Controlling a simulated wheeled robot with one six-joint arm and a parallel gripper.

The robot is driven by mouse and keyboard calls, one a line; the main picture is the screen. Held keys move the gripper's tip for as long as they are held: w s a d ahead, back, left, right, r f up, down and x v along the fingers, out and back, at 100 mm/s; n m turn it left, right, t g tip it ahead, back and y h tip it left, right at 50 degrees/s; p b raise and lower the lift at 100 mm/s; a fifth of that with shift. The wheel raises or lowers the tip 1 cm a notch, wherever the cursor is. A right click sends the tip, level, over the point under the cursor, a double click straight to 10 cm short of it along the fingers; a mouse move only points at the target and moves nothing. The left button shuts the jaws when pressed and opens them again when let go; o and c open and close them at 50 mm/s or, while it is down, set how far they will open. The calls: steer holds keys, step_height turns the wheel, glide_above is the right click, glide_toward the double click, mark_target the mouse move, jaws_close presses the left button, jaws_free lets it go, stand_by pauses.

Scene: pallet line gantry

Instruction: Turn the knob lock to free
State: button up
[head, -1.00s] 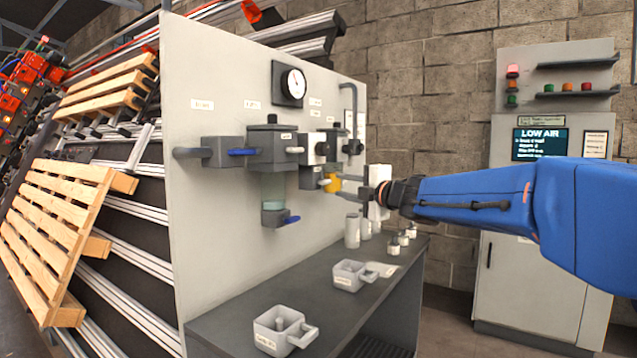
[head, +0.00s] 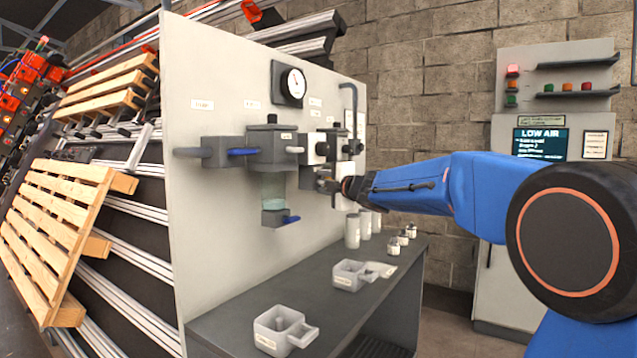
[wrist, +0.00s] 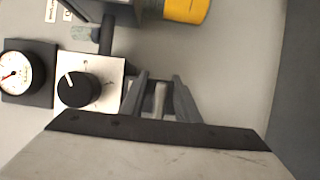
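A black round knob (wrist: 77,90) with a white pointer line sits on a pale square plate (wrist: 108,80) in the wrist view. A pale lever-like piece (wrist: 160,97) lies to its right, between the fingers of my gripper (wrist: 158,80). It may be the knob lock, but no readable label confirms this. The fingers stand apart on both sides of it with gaps visible, so the gripper looks open. In the head view my gripper (head: 334,184) is at the panel, just below the regulator block (head: 314,148), and hides what is behind it.
A yellow cylinder (wrist: 187,9) is close by at the top of the wrist view. A gauge (head: 291,83), a filter bowl (head: 273,187) and blue levers (head: 243,152) are on the panel (head: 220,80). Below, a bench (head: 235,315) holds cups and small canisters.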

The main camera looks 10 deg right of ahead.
jaws_close()
steer(key=shift+m, duration=0.3)
steer(key=shift+s+a+f+m+g+y, duration=0.35)
steer(key=shift+m+g, duration=0.85)
steer(key=shift+m, duration=0.95)
steer(key=shift+f+m+g+y, duration=0.2)
steer(key=shift+m+g+y, duration=0.25)
steer(key=shift+m+g, duration=1.2)
steer(key=shift+s+a+f+m+g+y, duration=0.35)
steer(key=shift+m+g, duration=0.4)
steer(key=shift+m, duration=1.85)
steer(key=shift+w+d+r, duration=0.1)
steer(key=shift+w+d, duration=0.05)
